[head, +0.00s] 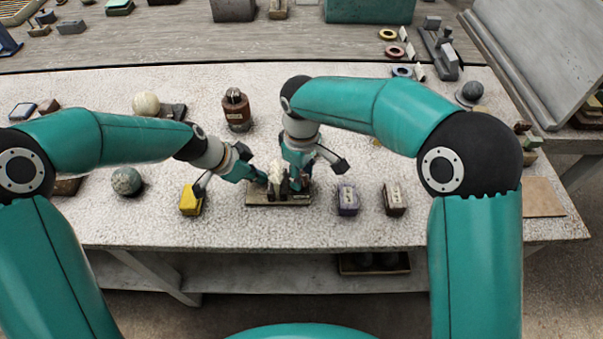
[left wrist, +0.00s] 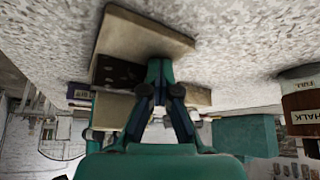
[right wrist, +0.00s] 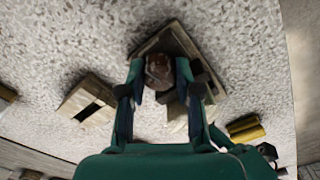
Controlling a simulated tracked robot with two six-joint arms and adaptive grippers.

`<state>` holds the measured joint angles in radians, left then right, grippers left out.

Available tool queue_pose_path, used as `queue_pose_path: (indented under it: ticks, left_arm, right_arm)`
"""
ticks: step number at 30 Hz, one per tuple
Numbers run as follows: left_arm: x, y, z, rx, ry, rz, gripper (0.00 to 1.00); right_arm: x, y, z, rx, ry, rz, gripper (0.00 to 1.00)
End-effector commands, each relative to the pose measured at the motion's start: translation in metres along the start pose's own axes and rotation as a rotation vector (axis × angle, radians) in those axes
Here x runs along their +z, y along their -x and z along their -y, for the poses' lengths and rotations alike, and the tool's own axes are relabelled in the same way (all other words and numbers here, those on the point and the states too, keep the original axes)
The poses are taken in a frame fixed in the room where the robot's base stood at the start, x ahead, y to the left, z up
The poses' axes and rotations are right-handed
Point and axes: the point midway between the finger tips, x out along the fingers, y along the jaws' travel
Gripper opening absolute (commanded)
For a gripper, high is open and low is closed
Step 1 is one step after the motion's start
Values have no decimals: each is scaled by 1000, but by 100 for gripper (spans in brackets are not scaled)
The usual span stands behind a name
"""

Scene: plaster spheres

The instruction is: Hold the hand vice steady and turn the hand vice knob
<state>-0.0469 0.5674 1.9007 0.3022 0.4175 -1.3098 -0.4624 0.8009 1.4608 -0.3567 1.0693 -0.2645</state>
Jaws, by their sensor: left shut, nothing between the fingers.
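The hand vice stands on a flat wooden base (head: 265,199) near the front middle of the table; much of it is hidden by my grippers. My left gripper (head: 268,178) is at the left of the vice. In the left wrist view its fingertips (left wrist: 158,72) meet, shut and empty, in front of the vice's base (left wrist: 150,30) and dark body (left wrist: 115,74). My right gripper (head: 292,172) points down over the vice. In the right wrist view a round brown knob (right wrist: 158,70) lies between its two fingers; whether they touch it is unclear.
A yellow block (head: 191,200) stands left of the vice. A purple block (head: 347,200) and a dark brown block (head: 394,199) stand to its right. A brown jar (head: 237,110) is behind, and a grey-green sphere (head: 127,181) and a cream sphere (head: 145,104) lie further left.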

Motion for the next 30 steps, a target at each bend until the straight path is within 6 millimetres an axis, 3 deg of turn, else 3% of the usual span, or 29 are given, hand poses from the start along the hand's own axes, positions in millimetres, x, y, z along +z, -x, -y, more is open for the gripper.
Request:
queue_pose_path:
  ticks: [1,4,17,20,30]
  left_arm:
    - [4,-4,-3,10,2,7,0]
    - [4,-4,-3,10,2,7,0]
    - [4,-4,-3,10,2,8,0]
    - [4,-4,-3,11,2,8,0]
    - [4,-4,-3,11,1,8,0]
  right_arm:
    - [0,-1,1,-2,1,2,42]
    - [0,-1,1,-1,2,1,58]
    - [0,6,0,2,1,-1,58]
    - [-1,18,0,3,2,-2,58]
    - [0,84,1,3,2,-4,58]
